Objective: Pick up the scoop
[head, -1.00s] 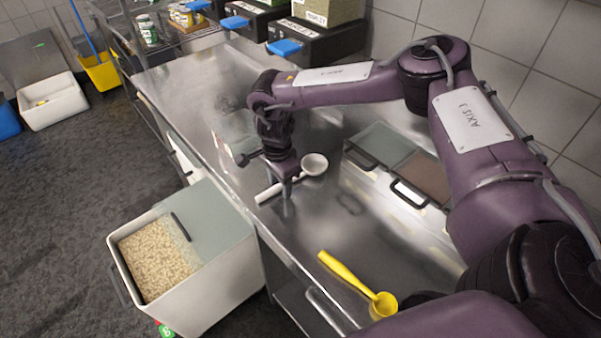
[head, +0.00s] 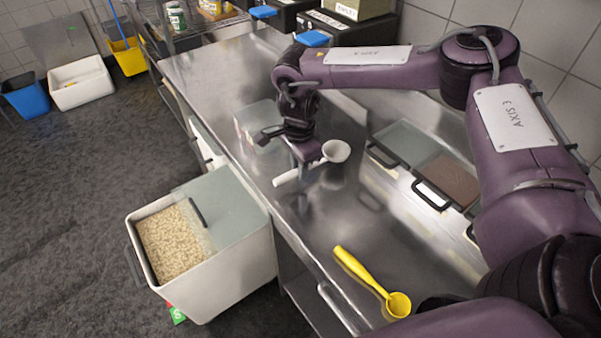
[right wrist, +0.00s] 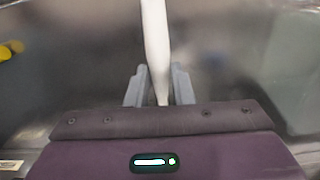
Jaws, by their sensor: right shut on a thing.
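A white scoop (head: 336,151) with a round bowl and a straight handle is in my right gripper (head: 306,172). The gripper points down and is shut on the handle, with the bowl out to the right. In the right wrist view the white handle (right wrist: 156,45) stands between the two grey fingers (right wrist: 159,86). The scoop appears to be slightly above the steel counter (head: 235,85). A yellow scoop (head: 398,304) lies on the counter nearer to me, apart from the gripper. My left gripper is not in view.
A white bin (head: 235,275) of pale grains, its lid partly open, stands on the floor left of the counter. Lidded containers (head: 405,145) sit right of the gripper. A clear container (head: 262,120) is just behind it. Black boxes (head: 345,28) stand at the back.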

